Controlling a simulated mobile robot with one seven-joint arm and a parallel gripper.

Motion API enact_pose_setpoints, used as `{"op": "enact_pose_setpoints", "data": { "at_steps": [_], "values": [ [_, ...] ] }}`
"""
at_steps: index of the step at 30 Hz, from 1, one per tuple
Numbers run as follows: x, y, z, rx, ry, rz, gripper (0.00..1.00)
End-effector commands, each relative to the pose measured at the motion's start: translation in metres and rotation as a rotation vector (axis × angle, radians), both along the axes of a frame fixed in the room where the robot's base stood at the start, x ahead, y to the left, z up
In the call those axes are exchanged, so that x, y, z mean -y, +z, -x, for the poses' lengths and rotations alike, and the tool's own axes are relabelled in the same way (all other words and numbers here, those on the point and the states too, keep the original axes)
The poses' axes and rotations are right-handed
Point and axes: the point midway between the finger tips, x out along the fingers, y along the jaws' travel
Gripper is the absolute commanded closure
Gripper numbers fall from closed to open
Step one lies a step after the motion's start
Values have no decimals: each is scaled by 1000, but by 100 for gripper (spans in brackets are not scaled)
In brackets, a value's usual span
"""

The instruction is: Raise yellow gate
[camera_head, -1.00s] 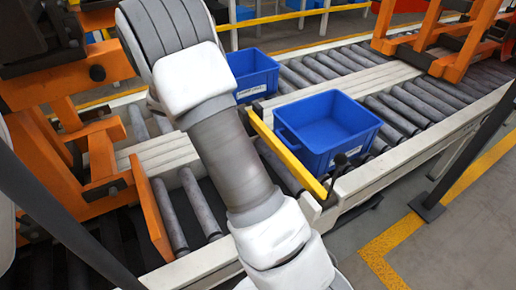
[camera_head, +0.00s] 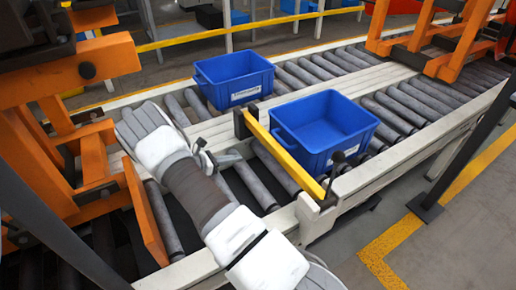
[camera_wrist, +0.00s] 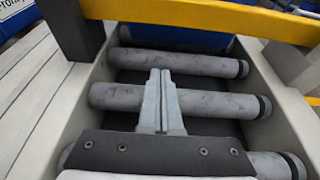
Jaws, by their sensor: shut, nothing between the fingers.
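The knob is not clearly visible in the wrist view.
A blue bin (camera_head: 326,128) stands just right of the gate, and another blue bin (camera_head: 234,78) sits behind on the far lane. Orange machine frames (camera_head: 85,120) stand at left, with another (camera_head: 440,45) at upper right. The rollers around my gripper are bare.

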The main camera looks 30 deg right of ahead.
Motion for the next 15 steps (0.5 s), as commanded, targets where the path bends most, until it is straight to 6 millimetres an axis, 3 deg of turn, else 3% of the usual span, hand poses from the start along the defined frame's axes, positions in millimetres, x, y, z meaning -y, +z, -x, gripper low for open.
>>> {"op": "enact_pose_setpoints", "data": {
  "at_steps": [8, 15],
  "values": [
    [3, -1, 0, 2, -2, -1, 100],
    [35, -13, 3, 1, -6, -1, 100]
  ]
}}
